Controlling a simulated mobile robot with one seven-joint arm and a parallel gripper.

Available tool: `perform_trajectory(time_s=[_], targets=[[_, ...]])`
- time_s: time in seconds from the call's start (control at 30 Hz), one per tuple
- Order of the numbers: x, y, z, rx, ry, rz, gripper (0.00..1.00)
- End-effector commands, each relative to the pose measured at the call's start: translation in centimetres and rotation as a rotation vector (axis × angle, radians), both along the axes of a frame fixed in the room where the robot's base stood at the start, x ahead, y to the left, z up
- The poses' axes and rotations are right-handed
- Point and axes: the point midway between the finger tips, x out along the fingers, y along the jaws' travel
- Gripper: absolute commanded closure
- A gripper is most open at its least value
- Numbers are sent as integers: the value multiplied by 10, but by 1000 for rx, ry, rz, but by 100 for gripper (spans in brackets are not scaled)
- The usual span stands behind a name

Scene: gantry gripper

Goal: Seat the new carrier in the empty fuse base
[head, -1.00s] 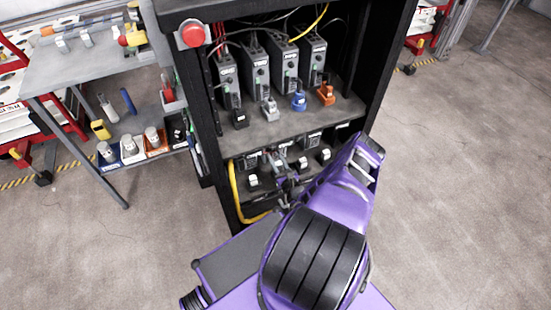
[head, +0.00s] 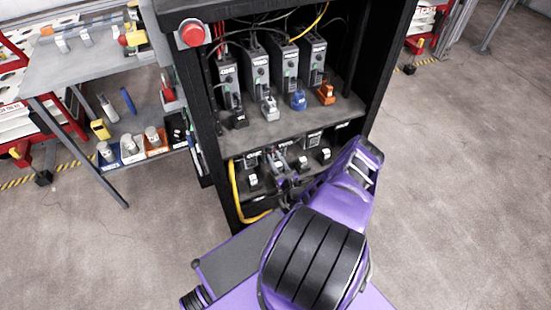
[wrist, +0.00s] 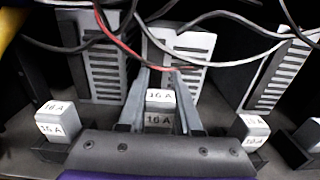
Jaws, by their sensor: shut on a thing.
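My gripper (wrist: 160,80) is shut on a pale carrier marked 16 A (wrist: 160,97), held between its two grey fingers in the wrist view. In the head view my gripper (head: 281,166) is at the lower shelf of the cabinet, in the row of fuse bases. The underside of the held carrier and any base below it are hidden by the gripper body, so I cannot tell whether it is seated. Similar 16 A carriers sit in black bases to the left (wrist: 57,122) and right (wrist: 252,130) of my gripper.
Grey slotted units (wrist: 102,62) stand behind the row, with loose black and red cables (wrist: 225,15) hanging across close to my fingers. A yellow cable (head: 236,195) runs along the cabinet's left side. The upper shelf (head: 285,125) holds several units and coloured plugs.

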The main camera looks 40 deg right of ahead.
Motion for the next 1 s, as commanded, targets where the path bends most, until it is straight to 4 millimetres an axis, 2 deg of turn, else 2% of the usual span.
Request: perform_trajectory(time_s=[1.0], targets=[[0, 1, -26, -1, 0, 0, 100]])
